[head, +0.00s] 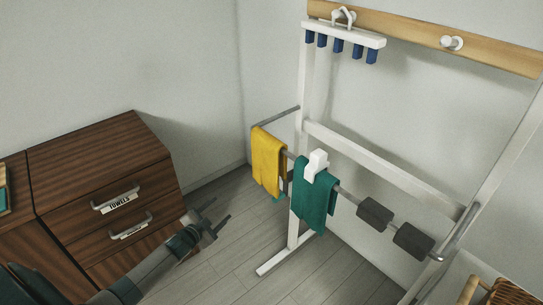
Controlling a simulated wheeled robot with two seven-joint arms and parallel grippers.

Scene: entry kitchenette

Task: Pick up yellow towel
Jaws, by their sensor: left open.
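The yellow towel (268,162) hangs folded over the grey rail of a white rack, near the rail's left end. A green towel (315,200) hangs beside it to the right, with a white clip (316,165) at its top. My left gripper (219,222) is open and empty, in front of the dresser and below and left of the yellow towel, apart from it. My right gripper is not in view.
A brown wooden dresser (100,160) with a drawer labelled "TOWELS" (117,200) stands at left. The white rack (299,220) also holds dark grey blocks (375,214) on its rail. A wicker basket (510,293) sits at bottom right. Bare floor (245,250) lies between dresser and rack.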

